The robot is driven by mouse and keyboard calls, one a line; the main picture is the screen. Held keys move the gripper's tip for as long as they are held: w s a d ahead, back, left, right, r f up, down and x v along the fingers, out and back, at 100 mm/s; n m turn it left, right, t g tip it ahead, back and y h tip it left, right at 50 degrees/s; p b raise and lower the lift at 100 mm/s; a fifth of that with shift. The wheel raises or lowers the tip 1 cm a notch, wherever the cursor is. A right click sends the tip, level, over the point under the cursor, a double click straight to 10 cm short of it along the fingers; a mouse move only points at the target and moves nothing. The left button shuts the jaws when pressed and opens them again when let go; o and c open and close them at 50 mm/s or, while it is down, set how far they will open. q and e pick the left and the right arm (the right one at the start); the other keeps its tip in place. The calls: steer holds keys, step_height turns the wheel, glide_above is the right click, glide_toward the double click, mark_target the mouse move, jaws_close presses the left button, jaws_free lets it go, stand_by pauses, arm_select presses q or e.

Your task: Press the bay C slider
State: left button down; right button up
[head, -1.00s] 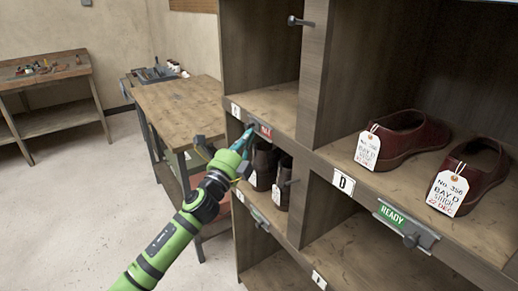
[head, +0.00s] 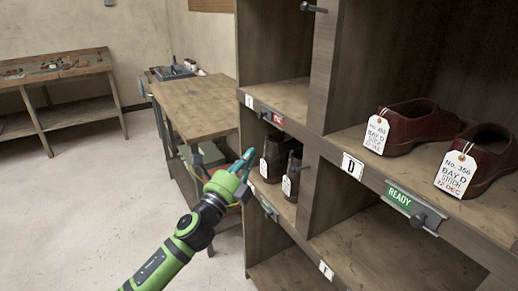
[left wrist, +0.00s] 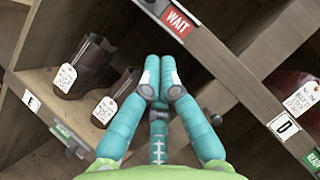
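A slider showing a red WAIT plate sits on the shelf edge left of the D card (head: 352,165). The red plate (head: 278,119) has a dark knob at its left. The plate also shows at the top of the left wrist view (left wrist: 178,22). The letter on the card (head: 249,101) beside it is too small to read surely. My left gripper (head: 247,158) is below and left of this slider, apart from it. In the left wrist view its teal fingers (left wrist: 160,62) are together and empty. My right gripper is not in view.
Bay D's slider (head: 400,199) shows green READY. Dark brown tagged shoes (head: 272,158) stand in the compartment below the red slider; dark red shoes (head: 412,125) stand above the READY slider. A wooden bench (head: 190,105) stands behind my left arm. Pegs jut from the dividers.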

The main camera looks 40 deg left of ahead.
arm_select(q)
steer(key=s, duration=0.1)
steer(key=s+d, duration=0.1)
steer(key=s, duration=0.1)
steer(key=shift+f, duration=0.2)
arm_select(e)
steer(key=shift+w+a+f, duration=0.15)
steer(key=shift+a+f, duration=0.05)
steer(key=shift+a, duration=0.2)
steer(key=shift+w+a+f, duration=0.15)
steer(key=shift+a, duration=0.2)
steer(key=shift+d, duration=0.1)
